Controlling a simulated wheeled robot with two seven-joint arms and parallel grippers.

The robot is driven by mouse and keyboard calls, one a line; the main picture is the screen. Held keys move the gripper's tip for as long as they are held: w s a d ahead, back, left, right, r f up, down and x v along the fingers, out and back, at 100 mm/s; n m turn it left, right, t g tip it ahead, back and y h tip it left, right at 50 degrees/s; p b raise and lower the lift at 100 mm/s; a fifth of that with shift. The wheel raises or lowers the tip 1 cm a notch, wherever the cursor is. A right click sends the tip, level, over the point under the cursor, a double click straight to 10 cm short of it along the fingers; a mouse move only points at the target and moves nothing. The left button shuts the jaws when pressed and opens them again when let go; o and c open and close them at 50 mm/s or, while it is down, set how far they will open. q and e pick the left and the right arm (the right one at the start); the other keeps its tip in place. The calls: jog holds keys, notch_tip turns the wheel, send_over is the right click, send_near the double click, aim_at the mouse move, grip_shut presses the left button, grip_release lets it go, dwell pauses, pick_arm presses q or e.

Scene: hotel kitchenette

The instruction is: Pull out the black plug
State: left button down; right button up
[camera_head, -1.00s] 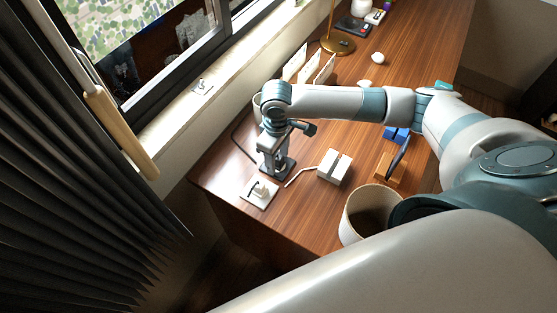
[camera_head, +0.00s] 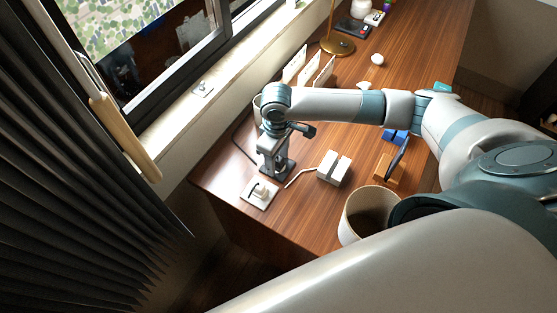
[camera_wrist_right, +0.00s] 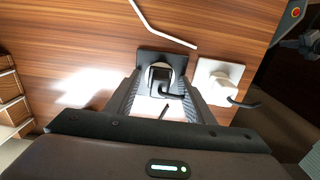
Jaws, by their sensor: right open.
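The black plug (camera_wrist_right: 160,78) sits on a dark socket plate (camera_wrist_right: 151,59), with a black cord coming off it in the right wrist view. My right gripper (camera_wrist_right: 162,90) is open, with one finger on each side of the plug and a visible gap; I cannot tell whether either finger touches it. In the head view my right gripper (camera_head: 273,168) points down over the dark plate (camera_head: 288,169) and hides the plug. A white plug (camera_wrist_right: 219,89) with a black cord sits on a white plate (camera_wrist_right: 237,74) beside it; that plate also shows in the head view (camera_head: 250,201). My left gripper is out of view.
A cream bin (camera_head: 357,213), a wooden stand (camera_head: 388,171) and upright white cards (camera_head: 323,72) are around. The table's front edge is close to the white plate.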

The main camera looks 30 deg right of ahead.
aim_at(277, 158)
jog(key=shift+p, duration=0.75)
dwell(0.8)
grip_shut()
jog(key=shift+r, duration=0.1)
jog(key=shift+r+p, duration=2.9)
jog(key=shift+p, duration=1.1)
